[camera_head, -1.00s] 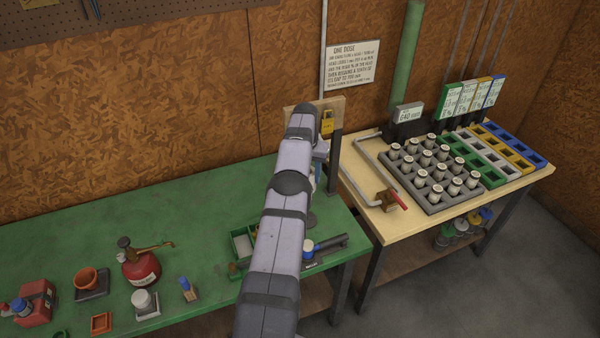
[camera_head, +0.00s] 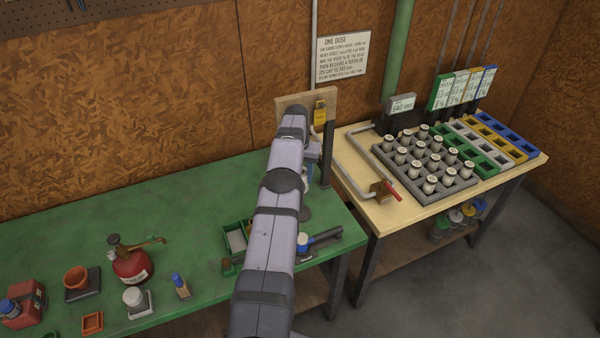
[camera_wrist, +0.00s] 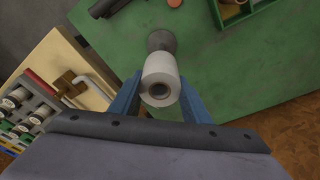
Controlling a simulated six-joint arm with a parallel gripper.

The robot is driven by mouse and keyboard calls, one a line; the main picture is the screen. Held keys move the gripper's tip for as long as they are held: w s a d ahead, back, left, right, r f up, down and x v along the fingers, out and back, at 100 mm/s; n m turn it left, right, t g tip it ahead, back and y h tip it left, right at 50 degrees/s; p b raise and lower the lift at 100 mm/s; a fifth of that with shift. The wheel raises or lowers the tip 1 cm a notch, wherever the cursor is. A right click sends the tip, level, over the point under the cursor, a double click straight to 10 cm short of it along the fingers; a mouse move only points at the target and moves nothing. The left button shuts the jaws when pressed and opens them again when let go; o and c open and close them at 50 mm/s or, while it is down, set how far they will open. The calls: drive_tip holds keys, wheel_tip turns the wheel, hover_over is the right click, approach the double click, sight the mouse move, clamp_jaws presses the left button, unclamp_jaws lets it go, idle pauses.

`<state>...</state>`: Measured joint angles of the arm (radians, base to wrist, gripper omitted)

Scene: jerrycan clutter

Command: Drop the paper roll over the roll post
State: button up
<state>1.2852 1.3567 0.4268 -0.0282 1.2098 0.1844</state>
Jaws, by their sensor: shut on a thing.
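The white paper roll (camera_wrist: 162,67) is in the wrist view, its open core facing the camera. My gripper (camera_wrist: 160,82) has its two blue fingers closed on the sides of the roll. A grey round piece (camera_wrist: 161,40), seemingly the foot of the roll post, shows just past the far end of the roll. The post's shaft is hidden, so I cannot tell whether the roll is around it. In the head view, a grey disc (camera_head: 306,213) lies on the green bench beside my arm, which hides most of the gripper and roll.
The green bench (camera_head: 190,225) has a red oil can (camera_head: 130,266), an orange cup (camera_head: 76,277) and a green tray (camera_head: 236,238). A wooden board with a yellow padlock (camera_head: 320,113) stands behind my gripper. The right table holds a grey rack (camera_head: 410,187) of film canisters.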

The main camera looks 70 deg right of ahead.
drive_tip(key=shift+f+b, duration=0.65)
drive_tip(key=shift+f, duration=0.45)
drive_tip(key=shift+f+b, duration=0.35)
drive_tip(key=shift+b, duration=0.15)
idle(0.6)
drive_tip(key=shift+f+b, duration=4.15)
drive_tip(key=shift+f, duration=0.75)
drive_tip(key=o, duration=1.2)
wheel_tip(320, 180, up, 7)
drive_tip(key=a+b, duration=0.1)
drive_tip(key=b, duration=0.1)
drive_tip(key=shift+r, duration=0.15)
